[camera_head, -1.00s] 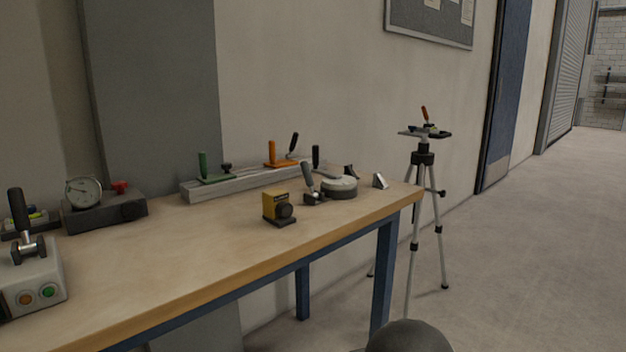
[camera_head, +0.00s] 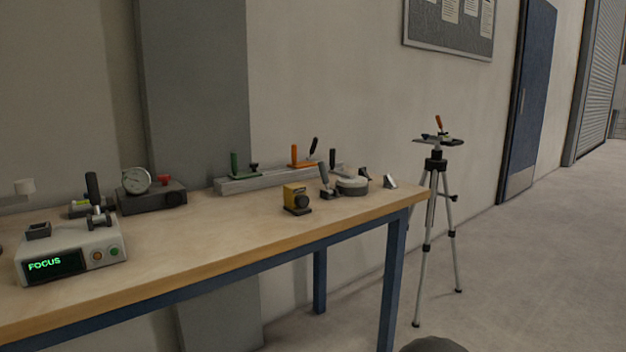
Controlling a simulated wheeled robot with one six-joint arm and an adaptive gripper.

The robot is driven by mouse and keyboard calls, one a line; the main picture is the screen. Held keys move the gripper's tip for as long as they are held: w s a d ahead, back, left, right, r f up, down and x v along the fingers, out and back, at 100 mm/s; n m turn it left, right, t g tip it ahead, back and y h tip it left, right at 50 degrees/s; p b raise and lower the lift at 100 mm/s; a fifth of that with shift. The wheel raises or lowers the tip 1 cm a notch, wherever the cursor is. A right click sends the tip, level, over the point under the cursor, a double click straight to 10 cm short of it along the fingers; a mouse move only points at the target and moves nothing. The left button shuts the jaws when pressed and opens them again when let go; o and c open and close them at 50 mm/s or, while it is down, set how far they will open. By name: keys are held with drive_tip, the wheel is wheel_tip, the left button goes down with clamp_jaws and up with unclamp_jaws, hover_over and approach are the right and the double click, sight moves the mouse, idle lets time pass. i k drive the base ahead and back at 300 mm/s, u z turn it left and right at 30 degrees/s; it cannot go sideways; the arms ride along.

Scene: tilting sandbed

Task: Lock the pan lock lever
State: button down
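A tripod (camera_head: 426,215) stands on the floor past the right end of the workbench. Its head (camera_head: 437,140) has a flat dark plate and a small upright orange-handled lever (camera_head: 438,124). On the bench, a black-handled lever (camera_head: 324,178) stands tilted beside a round grey-white disc (camera_head: 352,186). I cannot tell from this distance which lever is the pan lock, or whether it is locked. My gripper is not in view.
The workbench (camera_head: 230,243) holds a box reading FOCUS (camera_head: 72,254), a dial gauge (camera_head: 136,181), a rail (camera_head: 262,181) with green and orange handles, and a yellow block (camera_head: 295,197). Open floor (camera_head: 540,270) lies right of the tripod.

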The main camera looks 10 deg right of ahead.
sight(322, 166)
drive_tip(key=k, duration=0.1)
drive_tip(key=u, duration=0.45)
drive_tip(key=i, duration=1)
drive_tip(key=z, duration=0.25)
